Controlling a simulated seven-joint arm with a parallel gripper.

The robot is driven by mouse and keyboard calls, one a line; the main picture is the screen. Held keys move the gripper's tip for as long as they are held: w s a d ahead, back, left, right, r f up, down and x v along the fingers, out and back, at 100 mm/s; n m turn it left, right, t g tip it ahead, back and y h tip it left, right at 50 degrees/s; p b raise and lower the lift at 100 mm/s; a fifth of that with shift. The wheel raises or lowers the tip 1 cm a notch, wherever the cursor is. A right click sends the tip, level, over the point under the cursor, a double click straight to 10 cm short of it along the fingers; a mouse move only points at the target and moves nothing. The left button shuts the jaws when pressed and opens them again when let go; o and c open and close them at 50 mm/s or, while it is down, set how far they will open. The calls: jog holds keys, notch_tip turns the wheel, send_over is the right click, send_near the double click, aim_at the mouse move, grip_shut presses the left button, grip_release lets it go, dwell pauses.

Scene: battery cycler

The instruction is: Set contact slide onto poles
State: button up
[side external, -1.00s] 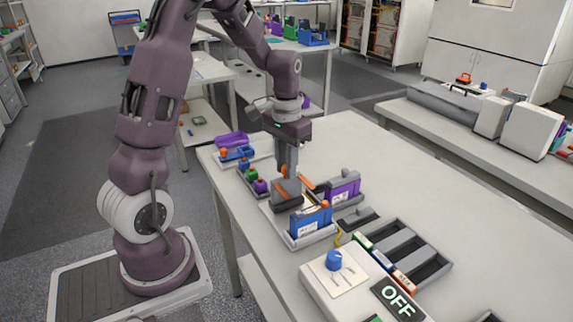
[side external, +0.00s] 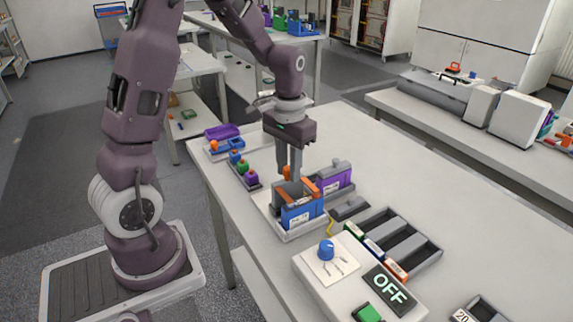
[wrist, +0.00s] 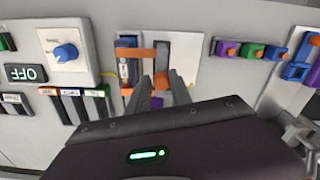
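The contact slide (side external: 280,190) is a grey block with orange parts, just behind the blue battery module (side external: 302,215). My gripper (side external: 290,172) points down over it, its fingers either side of an orange knob. In the wrist view, this orange knob (wrist: 163,80) sits between my fingertips, and the fingers look closed on it. An orange strip (wrist: 130,53) crosses the top of the blue module in the wrist view. A purple module (side external: 336,178) stands to the right. The poles and the slide's underside are hidden, so I cannot tell whether they touch.
The control box with a blue dial (side external: 326,250) and an OFF display (side external: 386,290) stands at front right. A grey slotted rack (side external: 405,245) is beside it. Several colored knobbed pieces (side external: 243,168) and a purple tray (side external: 222,131) lie at left. The right tabletop is clear.

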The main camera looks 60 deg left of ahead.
jog(key=o, duration=0.3)
jog(key=shift+d, duration=0.2)
jog(key=shift+o, duration=0.2)
notch_tip(320, 180, up, 7)
jog(key=shift+r, duration=0.1)
jog(key=s+d+r+m+t, duration=0.1)
jog(key=s+d+r+t, duration=0.1)
jog(key=s+d, duration=0.3)
jog(key=s+d+r+m+t, duration=0.2)
jog(key=s+d+r, duration=0.3)
jog(key=s, duration=0.8)
jog(key=shift+d+t, duration=0.8)
